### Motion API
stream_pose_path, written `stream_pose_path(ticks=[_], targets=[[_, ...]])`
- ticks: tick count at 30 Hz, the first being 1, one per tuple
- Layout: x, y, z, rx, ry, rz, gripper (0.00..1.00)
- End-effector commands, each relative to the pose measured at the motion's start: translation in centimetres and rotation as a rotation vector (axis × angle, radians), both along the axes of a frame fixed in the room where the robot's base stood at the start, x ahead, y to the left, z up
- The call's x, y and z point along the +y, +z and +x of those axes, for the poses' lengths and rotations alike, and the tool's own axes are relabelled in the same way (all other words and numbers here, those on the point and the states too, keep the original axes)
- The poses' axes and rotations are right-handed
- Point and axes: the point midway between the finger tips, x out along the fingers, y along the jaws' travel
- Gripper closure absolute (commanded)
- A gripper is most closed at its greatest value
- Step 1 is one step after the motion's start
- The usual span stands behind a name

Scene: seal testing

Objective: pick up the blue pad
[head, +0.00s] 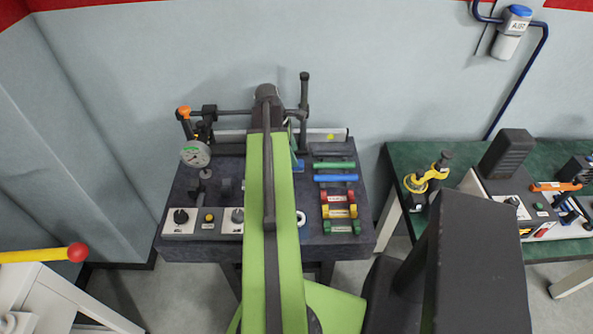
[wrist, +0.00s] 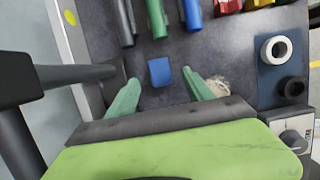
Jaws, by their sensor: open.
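The blue pad (wrist: 159,72) is a small blue block lying flat on the dark bench top in the wrist view. My gripper (wrist: 162,84) is open, with one green finger on each side of the pad and visible gaps between. Its fingers point toward the ends of the rods, and the pad sits between the fingertips. I cannot tell the height of the fingertips above the bench. In the head view my green arm reaches over the bench and hides most of the gripper; a small blue patch beside the arm may be the pad, but I cannot be sure.
A green rod (head: 333,165) and a blue rod (head: 336,178) lie close by on the dark bench (head: 340,251). Red, yellow and green handled pieces lie nearer. A pressure gauge (head: 195,154) stands left. A white ring (wrist: 275,49) and a black ring (wrist: 293,88) lie to one side.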

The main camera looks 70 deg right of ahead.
Motion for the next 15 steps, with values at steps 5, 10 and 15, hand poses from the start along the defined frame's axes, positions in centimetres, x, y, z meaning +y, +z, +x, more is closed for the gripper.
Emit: stream_pose_path(ticks=[5, 10, 15], targets=[[-0.3, -3.6, -0.4, 0.000, 0.000, 0.000, 0.40], [-0.4, -4.8, -1.0, 0.000, 0.000, 0.000, 0.40], [-0.4, -4.5, -0.9, 0.000, 0.001, 0.000, 0.40]])
